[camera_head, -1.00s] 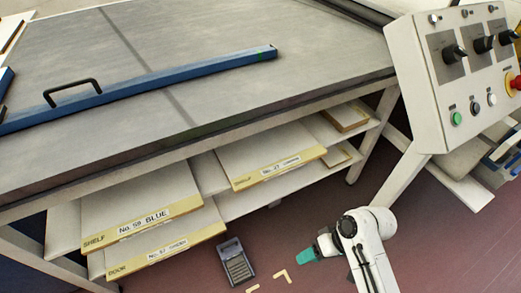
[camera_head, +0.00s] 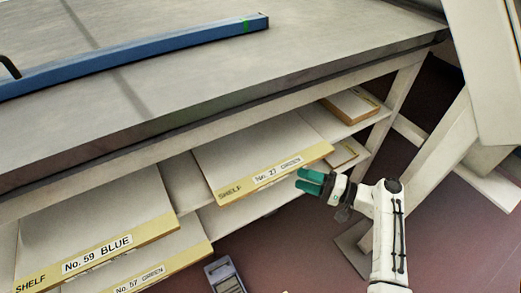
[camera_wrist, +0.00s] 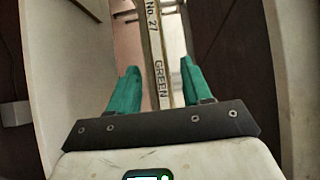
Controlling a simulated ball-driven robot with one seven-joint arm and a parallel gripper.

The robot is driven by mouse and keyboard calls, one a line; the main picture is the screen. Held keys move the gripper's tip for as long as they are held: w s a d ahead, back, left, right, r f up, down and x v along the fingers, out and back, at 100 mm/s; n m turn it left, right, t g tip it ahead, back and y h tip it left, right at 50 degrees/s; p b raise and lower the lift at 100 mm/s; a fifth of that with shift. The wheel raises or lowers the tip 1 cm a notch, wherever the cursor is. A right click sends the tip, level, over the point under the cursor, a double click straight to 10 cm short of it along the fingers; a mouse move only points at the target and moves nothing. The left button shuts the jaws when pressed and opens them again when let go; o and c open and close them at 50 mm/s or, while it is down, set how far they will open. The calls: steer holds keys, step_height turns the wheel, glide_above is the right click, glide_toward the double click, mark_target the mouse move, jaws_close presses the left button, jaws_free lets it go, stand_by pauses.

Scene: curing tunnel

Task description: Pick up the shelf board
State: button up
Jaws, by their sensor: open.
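A white board with a yellow front edge labelled "SHELF" and "No. 27 GREEN" (camera_head: 260,150) lies flat on the rack under the table, its edge sticking out. Another board, "SHELF No. 59 BLUE" (camera_head: 95,215), lies at the left. Below it is a board labelled "No. 57 GREEN" (camera_head: 140,265). My gripper (camera_head: 306,181), with teal fingers, is open just in front of the right end of the No. 27 board. In the wrist view the No. 27 board's edge (camera_wrist: 157,65) runs between the open fingers (camera_wrist: 160,82); I cannot tell whether they touch it.
The grey table top (camera_head: 200,80) overhangs the rack, with a blue bar (camera_head: 140,55) on it. Smaller boards (camera_head: 350,105) lie at the rack's right end. A table leg (camera_head: 385,125) and a slanted white support (camera_head: 425,165) stand right. A grey device (camera_head: 225,275) is at the bottom.

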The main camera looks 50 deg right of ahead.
mark_target(287, 175)
steer(key=shift+b+x, duration=0.6)
steer(key=shift+x, duration=2.85)
steer(key=shift+f, duration=0.1)
steer(key=shift+c, duration=0.3)
jaws_close()
